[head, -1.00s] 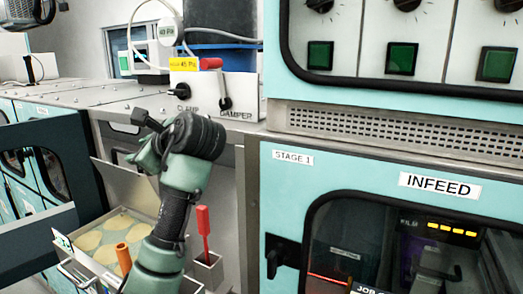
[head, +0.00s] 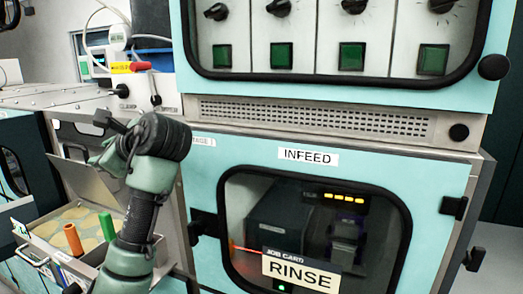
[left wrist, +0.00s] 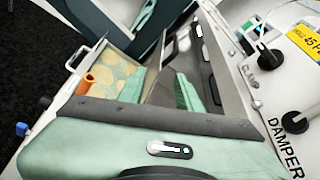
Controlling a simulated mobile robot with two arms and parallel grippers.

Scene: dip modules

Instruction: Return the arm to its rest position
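My left arm rises from the bottom of the head view, with a green and black wrist. My left gripper (head: 104,124) points left in front of the grey cabinet side, beside the tray. No held object is visible. My right gripper is in neither view.
An open tray (head: 20,219) with round yellowish pieces lies left of my arm, with an orange handle (head: 72,240) and a green handle (head: 107,226). The INFEED cabinet door (head: 400,168) stands right, with a RINSE card (head: 300,271) behind its window. A DAMPER lever panel (left wrist: 297,90) is near the wrist.

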